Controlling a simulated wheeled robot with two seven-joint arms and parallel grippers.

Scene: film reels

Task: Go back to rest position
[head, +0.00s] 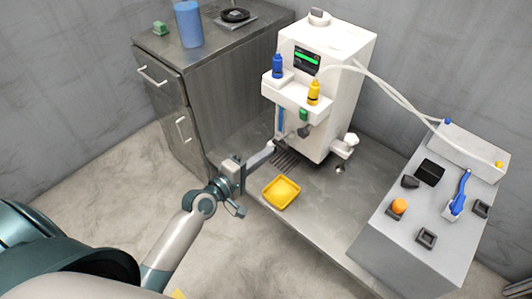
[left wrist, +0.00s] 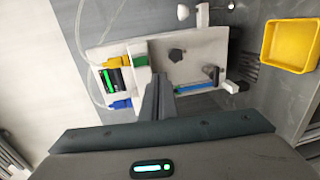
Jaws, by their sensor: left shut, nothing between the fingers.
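My left gripper (head: 271,147) reaches in from the lower left, its closed fingers empty, in front of the lower part of a white machine (head: 345,42). In the left wrist view, the shut fingers (left wrist: 157,92) point at the machine's front, near a blue bar (left wrist: 195,88) and a dark knob. I cannot tell whether the fingertips touch the machine. My right gripper is in neither view.
A yellow tray (head: 281,192) lies on the metal base, just right of my left wrist. A grey cabinet (head: 160,105) stands left, with a blue cup (head: 188,24) on top. A grey console (head: 408,262) with an orange button (head: 399,206) stands right. Floor at left is clear.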

